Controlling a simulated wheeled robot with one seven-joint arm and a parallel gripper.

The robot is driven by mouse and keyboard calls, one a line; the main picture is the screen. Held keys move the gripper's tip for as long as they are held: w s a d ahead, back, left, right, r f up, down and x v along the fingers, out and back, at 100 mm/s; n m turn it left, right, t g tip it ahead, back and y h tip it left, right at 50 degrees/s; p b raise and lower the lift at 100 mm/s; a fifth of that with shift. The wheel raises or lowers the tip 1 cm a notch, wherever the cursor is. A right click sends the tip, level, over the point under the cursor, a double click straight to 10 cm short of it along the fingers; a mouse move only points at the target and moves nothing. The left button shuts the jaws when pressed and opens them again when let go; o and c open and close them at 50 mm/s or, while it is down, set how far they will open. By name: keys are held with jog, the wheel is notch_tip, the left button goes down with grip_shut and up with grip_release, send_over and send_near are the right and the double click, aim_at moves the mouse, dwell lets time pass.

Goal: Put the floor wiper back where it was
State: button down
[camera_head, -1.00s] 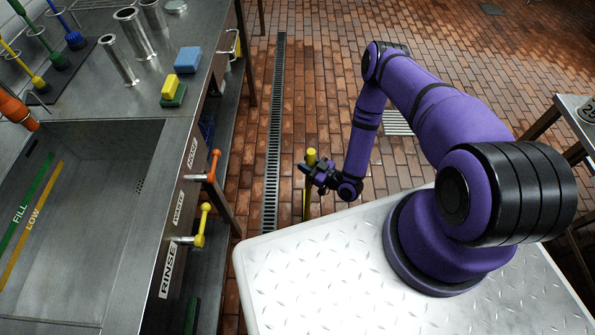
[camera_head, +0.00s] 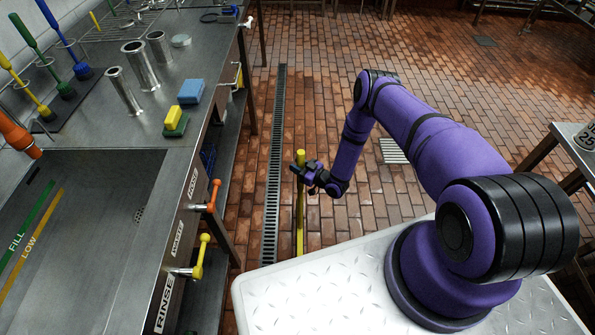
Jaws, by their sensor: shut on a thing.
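The floor wiper shows as a yellow pole (camera_head: 300,228) standing near upright over the brick floor, just right of the drain grating. Its lower end is hidden behind my white base top. My gripper (camera_head: 303,176) is shut on the pole a little below its top end. The pole's tip sticks up above the fingers. The fingertips are small and dark, so the exact grip is hard to make out.
The steel sink counter (camera_head: 150,165) runs along the left, with orange (camera_head: 214,195) and yellow (camera_head: 202,255) valve handles sticking out towards the aisle. A long floor drain (camera_head: 275,165) lies between. Another steel table (camera_head: 575,140) stands at right. The brick floor ahead is open.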

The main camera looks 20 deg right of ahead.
jog(key=shift+f, duration=1.85)
jog(key=c, duration=0.8)
grip_release()
